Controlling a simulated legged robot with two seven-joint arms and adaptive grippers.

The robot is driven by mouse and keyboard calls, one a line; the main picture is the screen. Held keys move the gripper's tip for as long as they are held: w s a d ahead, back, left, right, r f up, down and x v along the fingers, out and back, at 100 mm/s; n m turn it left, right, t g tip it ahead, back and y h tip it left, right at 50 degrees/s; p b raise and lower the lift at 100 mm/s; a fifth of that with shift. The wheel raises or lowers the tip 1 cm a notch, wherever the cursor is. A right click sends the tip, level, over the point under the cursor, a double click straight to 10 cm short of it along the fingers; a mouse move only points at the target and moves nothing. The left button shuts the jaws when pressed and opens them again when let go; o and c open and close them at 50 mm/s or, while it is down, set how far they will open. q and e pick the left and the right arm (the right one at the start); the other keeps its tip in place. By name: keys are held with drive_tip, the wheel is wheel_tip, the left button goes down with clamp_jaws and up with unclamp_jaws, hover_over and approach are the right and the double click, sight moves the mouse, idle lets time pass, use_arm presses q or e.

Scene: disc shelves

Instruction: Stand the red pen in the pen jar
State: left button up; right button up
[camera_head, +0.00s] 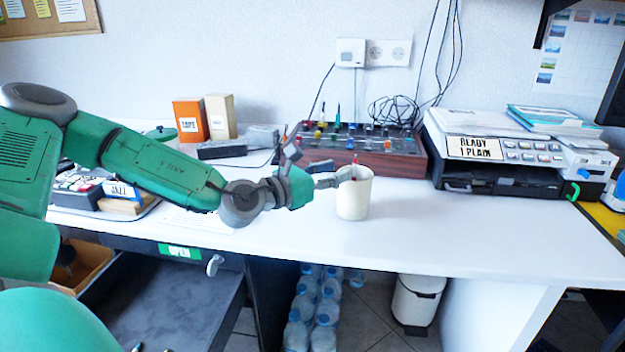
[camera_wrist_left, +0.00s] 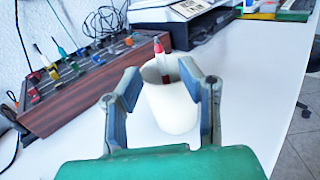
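The white pen jar (camera_head: 353,199) stands upright on the desk; it also shows in the left wrist view (camera_wrist_left: 172,108). The red pen (camera_wrist_left: 159,52) stands in the jar, its upper end above the rim and a red part visible inside the mouth. In the head view only a small red part of the pen (camera_head: 355,160) shows. My left gripper (camera_wrist_left: 162,73) is open, with one finger on each side of the pen and not touching it. In the head view this gripper (camera_head: 338,174) is at the jar's left rim. My right gripper is not in view.
A mixer panel with coloured knobs (camera_head: 375,157) lies behind the jar. A printer (camera_head: 500,180) stands to the right. Boxes (camera_head: 190,119) stand at the back left. An open drawer (camera_head: 165,300) is below the desk's left part. The desk right of the jar is clear.

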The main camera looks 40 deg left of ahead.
use_arm(q)
drive_tip(key=v, duration=0.7)
idle(0.4)
drive_tip(key=shift+s, duration=0.15)
idle(0.6)
